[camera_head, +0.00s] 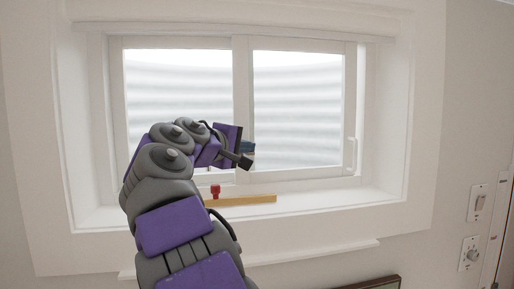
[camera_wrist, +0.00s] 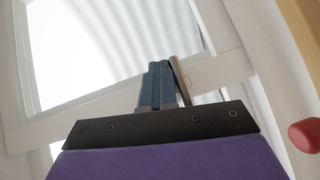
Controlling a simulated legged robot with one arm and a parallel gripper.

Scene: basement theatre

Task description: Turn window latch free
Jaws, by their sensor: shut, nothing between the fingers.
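The white sliding window (camera_head: 242,60) has two panes and a middle upright. My gripper (camera_head: 248,147) is in front of the lower part of that upright, and my wrist partly covers this area. In the wrist view my gripper (camera_wrist: 158,85) is shut and empty, its blue-grey fingers together against the background of the white frame. A thin brown piece (camera_wrist: 180,80) shows right beside the fingers; I cannot tell whether it is the latch or touches them. A white handle (camera_head: 351,155) is on the right edge of the right sash. No latch can be clearly made out.
A wooden strip (camera_head: 250,200) lies along the sill below my gripper, with a red knob (camera_head: 215,191) at it. The red knob also shows in the wrist view (camera_wrist: 305,136). The deep white recess surrounds the window. The sill right of the strip is clear.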

